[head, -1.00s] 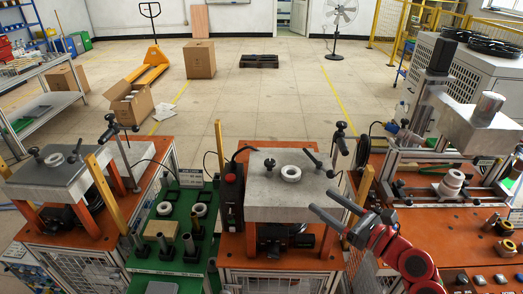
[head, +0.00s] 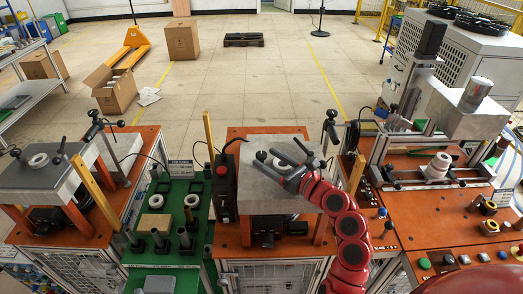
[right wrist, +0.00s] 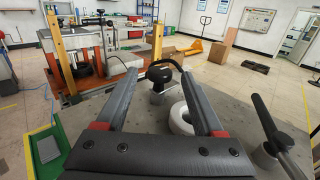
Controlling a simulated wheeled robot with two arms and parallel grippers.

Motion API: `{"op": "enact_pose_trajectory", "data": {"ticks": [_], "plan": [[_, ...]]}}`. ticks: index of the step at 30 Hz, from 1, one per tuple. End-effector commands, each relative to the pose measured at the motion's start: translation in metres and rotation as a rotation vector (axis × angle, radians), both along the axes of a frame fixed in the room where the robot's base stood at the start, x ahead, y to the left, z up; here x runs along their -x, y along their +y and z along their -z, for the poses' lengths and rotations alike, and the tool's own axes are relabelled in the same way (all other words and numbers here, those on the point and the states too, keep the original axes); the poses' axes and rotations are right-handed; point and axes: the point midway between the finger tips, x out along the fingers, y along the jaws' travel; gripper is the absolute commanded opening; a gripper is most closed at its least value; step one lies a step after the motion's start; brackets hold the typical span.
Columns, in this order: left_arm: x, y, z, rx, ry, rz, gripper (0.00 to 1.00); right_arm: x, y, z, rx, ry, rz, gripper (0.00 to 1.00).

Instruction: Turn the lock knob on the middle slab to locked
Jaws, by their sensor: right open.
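The middle slab (head: 240,187) is a grey plate on an orange-topped station. A black round knob (head: 261,156) stands near its back edge; in the right wrist view the knob (right wrist: 160,73) shows just beyond and between the fingertips. A white ring (right wrist: 181,118) lies on the slab between the fingers, nearer the palm. A lever with a black handle (right wrist: 262,115) stands right of the fingers. My right gripper (head: 282,155) is open over the slab, its fingers pointing toward the knob. I cannot tell whether a finger touches it. My left gripper is not in view.
A black box with a red button (head: 224,183) stands at the slab's left edge. Yellow posts (head: 208,133) rise around it. A green table (head: 170,240) is to the left, with another slab (head: 35,180) beyond. An orange bench with a press (head: 440,150) is at right.

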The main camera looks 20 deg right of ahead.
Motion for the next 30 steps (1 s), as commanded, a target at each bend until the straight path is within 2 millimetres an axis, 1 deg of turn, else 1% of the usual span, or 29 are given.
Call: {"op": "enact_pose_trajectory", "data": {"ticks": [1, 3, 6, 10, 17, 18, 20, 21, 23, 24, 28, 29, 30], "plan": [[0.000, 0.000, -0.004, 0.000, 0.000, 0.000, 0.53, -0.007, 0.006, -0.002, 0.002, 0.001, -0.005, 0.69], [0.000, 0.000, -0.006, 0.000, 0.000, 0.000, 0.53, -0.016, 0.010, -0.001, 0.000, 0.001, -0.004, 0.69], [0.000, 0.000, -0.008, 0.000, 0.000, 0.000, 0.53, -0.024, 0.014, -0.001, 0.000, 0.001, -0.004, 0.69], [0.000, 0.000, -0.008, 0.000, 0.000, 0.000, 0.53, -0.028, 0.016, -0.001, 0.000, -0.002, 0.000, 0.69], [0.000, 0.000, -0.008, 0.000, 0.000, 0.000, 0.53, -0.029, 0.016, 0.000, 0.000, -0.001, 0.001, 0.69], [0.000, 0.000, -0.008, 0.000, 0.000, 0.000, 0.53, -0.028, 0.016, 0.000, 0.000, -0.001, 0.001, 0.62], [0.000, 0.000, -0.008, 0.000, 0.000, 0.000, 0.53, -0.028, 0.016, 0.000, 0.000, -0.001, 0.001, 0.51], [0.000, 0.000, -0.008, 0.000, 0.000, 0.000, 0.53, -0.028, 0.015, 0.000, 0.000, -0.001, 0.001, 0.44], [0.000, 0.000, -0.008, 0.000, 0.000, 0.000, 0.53, -0.028, 0.015, 0.000, 0.000, -0.001, 0.001, 0.33], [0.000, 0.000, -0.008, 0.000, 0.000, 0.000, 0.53, -0.028, 0.015, 0.000, 0.000, -0.001, 0.001, 0.26], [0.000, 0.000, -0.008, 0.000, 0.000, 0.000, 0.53, -0.028, 0.015, 0.000, 0.000, -0.001, 0.001, 0.03], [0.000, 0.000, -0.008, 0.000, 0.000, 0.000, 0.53, -0.028, 0.015, 0.000, 0.000, -0.001, 0.001, 0.00], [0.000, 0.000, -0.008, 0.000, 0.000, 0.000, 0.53, -0.028, 0.015, 0.000, 0.000, -0.001, 0.001, 0.00]]}}
